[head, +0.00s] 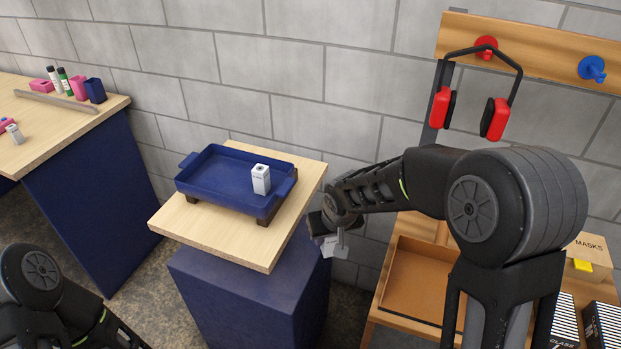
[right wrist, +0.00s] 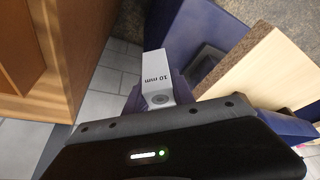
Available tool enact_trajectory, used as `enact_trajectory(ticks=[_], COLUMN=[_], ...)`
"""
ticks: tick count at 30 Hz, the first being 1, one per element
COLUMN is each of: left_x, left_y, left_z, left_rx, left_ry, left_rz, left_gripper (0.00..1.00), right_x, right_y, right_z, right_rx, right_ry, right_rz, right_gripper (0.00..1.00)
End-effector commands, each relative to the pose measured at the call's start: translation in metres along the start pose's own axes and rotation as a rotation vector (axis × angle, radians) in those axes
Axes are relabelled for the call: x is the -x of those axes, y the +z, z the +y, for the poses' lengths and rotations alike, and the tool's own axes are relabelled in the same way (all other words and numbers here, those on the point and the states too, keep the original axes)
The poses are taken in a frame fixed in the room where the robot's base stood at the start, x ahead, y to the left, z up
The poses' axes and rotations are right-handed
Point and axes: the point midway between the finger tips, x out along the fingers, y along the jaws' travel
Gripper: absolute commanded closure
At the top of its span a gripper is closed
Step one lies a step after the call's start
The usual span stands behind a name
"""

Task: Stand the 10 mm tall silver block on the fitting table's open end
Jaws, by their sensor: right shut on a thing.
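The silver block (right wrist: 158,72) marked "10 mm" is in the jaws of my right gripper (right wrist: 152,98), as the right wrist view shows. In the head view, my right gripper (head: 330,228) is just right of the small wood-topped table, and the silver block (head: 336,247) hangs below it in the air over the gap. I cannot tell which table is the fitting table. The small table (head: 215,240) has a blue base and bare wood at its front. My left arm shows at the lower left; its gripper is out of view.
A blue tray (head: 215,187) on dark feet covers much of the small table, with another silver block (head: 261,179) standing in it. A left table (head: 50,125) holds bottles, pink and blue pieces and a small silver block (head: 15,134). Right, a shelf holds a brown bin (head: 420,285).

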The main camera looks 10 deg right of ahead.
Motion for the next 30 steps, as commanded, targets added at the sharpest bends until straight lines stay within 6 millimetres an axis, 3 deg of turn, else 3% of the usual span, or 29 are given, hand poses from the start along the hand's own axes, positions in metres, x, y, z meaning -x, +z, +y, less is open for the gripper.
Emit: enact_trajectory(ticks=[3,9,17,23,30], left_x=[0.000,0.000,0.000,0.003,0.020], left_y=[0.000,0.000,0.000,0.000,0.001], left_z=[0.000,0.000,0.000,0.001,0.005], left_rx=[0.001,0.001,0.001,0.001,0.005], left_ry=[0.000,0.000,0.000,-0.001,-0.006], left_rz=[0.000,0.000,0.000,-0.001,-0.006], left_gripper=[0.48,0.48,0.48,0.63,0.64], right_x=[-0.039,-0.067,-0.069,-0.063,-0.020], right_y=[0.044,0.088,0.091,0.085,0.051], right_z=[0.001,0.006,0.006,0.005,0.003], right_rx=[0.004,-0.004,-0.007,-0.007,-0.005], right_ry=[0.003,0.001,-0.001,-0.002,-0.004], right_rz=[-0.011,-0.002,0.005,0.006,0.011], right_gripper=[1.00,1.00,1.00,1.00,1.00])
